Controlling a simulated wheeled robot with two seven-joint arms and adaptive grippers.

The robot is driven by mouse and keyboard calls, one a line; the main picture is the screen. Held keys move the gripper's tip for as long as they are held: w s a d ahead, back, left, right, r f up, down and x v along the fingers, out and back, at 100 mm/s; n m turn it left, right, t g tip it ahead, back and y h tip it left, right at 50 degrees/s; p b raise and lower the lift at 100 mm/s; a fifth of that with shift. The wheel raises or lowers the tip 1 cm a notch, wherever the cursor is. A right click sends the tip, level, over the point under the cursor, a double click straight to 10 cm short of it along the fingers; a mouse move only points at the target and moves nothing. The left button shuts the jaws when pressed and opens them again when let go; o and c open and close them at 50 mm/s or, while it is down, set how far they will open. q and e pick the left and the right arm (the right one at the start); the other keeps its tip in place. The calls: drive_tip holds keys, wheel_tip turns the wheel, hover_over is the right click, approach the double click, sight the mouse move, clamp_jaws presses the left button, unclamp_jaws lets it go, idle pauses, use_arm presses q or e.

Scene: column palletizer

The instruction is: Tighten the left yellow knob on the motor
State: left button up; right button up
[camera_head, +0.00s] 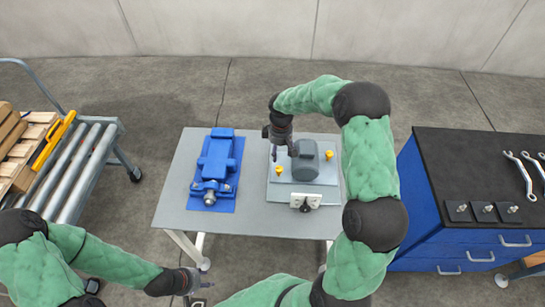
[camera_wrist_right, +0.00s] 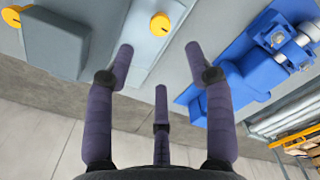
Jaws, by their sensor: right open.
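The grey motor (camera_head: 306,160) sits on a light plate (camera_head: 318,190) on the table. In the right wrist view, the left knob (camera_wrist_right: 160,25) lies ahead between the fingers of my right gripper (camera_wrist_right: 159,58), which is open and empty, apart from the knob. The motor (camera_wrist_right: 55,45) and the other knob (camera_wrist_right: 12,15) also show there. My left gripper (camera_head: 205,284) is low in front of the table, small and dark; its finger opening is unclear.
A blue vise-like machine (camera_head: 216,160) stands on the left of the grey table (camera_head: 180,215). A white bracket (camera_head: 305,201) is at the plate's front. A blue tool cabinet (camera_head: 445,245) with wrenches is at right, a roller cart (camera_head: 82,170) at left.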

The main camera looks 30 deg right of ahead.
sight(279, 168)
wheel_tip(279, 168, down, 11)
drive_tip(key=shift+r+b, duration=0.15)
drive_tip(key=shift+b, duration=0.8)
clamp_jaws()
